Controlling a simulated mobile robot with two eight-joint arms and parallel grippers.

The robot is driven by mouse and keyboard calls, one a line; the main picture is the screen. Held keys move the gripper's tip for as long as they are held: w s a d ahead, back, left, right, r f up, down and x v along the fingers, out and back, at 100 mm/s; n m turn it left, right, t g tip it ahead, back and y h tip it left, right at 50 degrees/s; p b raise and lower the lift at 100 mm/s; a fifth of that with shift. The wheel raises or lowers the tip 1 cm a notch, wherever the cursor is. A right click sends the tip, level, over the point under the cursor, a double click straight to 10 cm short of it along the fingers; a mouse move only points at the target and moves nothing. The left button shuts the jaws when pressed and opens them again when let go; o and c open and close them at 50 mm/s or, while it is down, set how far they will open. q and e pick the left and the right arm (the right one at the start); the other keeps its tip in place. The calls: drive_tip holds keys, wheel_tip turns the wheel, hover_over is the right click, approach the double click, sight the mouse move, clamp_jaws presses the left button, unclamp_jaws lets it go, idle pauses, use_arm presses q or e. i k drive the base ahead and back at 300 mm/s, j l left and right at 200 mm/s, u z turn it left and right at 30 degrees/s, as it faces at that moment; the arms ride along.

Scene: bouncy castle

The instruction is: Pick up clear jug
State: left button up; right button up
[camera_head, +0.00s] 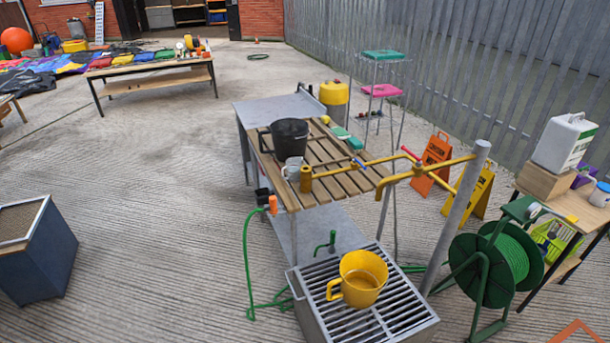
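A pale, greyish jug (292,168), which may be the clear jug, stands on the slatted wooden table (345,184) near its left edge. It is small in the view, so I cannot tell for sure that it is see-through. Neither of my grippers is in view.
A yellow jug (362,278) sits on a metal grate (335,318) in front of the table. A yellow pipe on a grey post (462,210) reaches over the table's right side. A green hose reel (497,262) stands at right. Concrete at left is mostly clear.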

sight(291, 172)
drive_tip(key=z, duration=1.6)
drive_tip(key=j+z, duration=0.15)
drive_tip(key=z, duration=1.5)
drive_tip(key=k+j, duration=0.25)
drive_tip(key=j, duration=0.3)
drive_tip(key=k+j, duration=0.25)
drive_tip(key=j, duration=0.25)
drive_tip(key=k+j, duration=0.25)
drive_tip(key=j, duration=0.3)
drive_tip(key=k+j, duration=0.2)
drive_tip(key=j, duration=0.35)
drive_tip(key=k+j, duration=0.25)
drive_tip(key=j, duration=0.25)
drive_tip(key=k+j, duration=0.25)
drive_tip(key=j, duration=0.3)
drive_tip(key=k+j, duration=0.25)
drive_tip(key=j, duration=0.3)
drive_tip(key=k+j, duration=0.25)
drive_tip(key=j, duration=0.25)
